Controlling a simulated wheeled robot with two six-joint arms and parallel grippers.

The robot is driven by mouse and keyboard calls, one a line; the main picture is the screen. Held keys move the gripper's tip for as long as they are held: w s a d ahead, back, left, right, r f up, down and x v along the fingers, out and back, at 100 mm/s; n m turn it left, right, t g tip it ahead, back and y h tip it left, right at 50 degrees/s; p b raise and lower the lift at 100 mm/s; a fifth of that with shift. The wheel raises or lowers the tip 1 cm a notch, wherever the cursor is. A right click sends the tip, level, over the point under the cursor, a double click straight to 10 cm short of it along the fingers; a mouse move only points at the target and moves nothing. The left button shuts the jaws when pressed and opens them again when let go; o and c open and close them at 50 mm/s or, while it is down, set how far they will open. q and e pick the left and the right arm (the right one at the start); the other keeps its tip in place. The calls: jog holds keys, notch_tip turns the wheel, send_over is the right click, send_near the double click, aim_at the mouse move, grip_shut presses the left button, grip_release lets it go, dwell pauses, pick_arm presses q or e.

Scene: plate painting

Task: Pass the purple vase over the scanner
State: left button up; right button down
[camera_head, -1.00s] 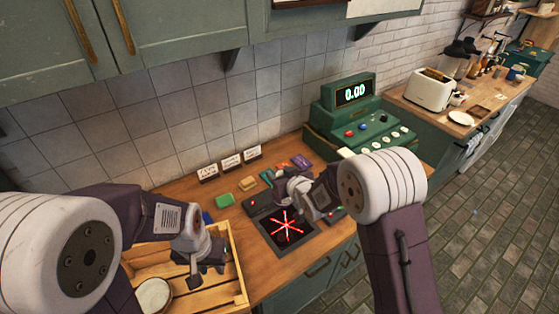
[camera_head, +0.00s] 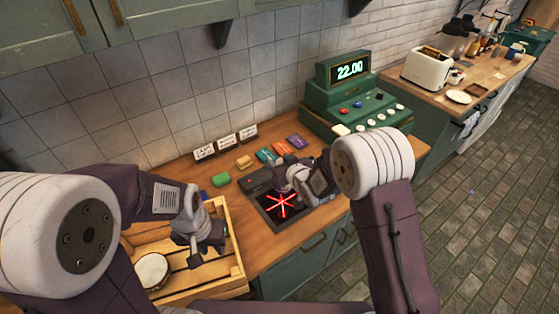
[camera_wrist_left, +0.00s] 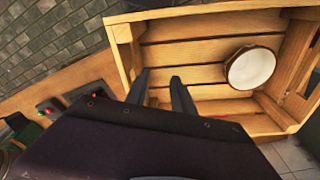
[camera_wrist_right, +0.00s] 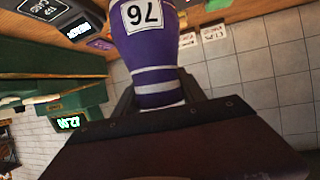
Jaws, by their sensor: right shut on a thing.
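The purple vase (camera_wrist_right: 158,55) shows in the right wrist view, with pale bands and a white label reading 76. My right gripper (camera_wrist_right: 158,92) is shut on its narrow banded part. In the head view my right gripper (camera_head: 282,177) is close over the back of the scanner (camera_head: 283,205), a dark plate with a red star of light. The vase cannot be made out there. My left gripper (camera_head: 198,247) is over the wooden crate (camera_head: 240,262). In the left wrist view its fingers (camera_wrist_left: 160,82) are apart with nothing between them.
A round, pale-topped thing (camera_head: 152,270) lies in the crate. The green register (camera_head: 350,100) stands behind right, its display (camera_head: 349,70) reading 22.00.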

jog(key=shift+a, duration=0.15)
jog(key=shift+r, duration=0.1)
jog(key=shift+r, duration=0.25)
notch_tip(320, 180, up, 5)
jog(key=p, duration=0.3)
jog(key=shift+f+p, duration=0.2)
jog(key=shift+p, duration=0.1)
jog(key=shift+s, duration=0.1)
jog(key=shift+f, duration=0.1)
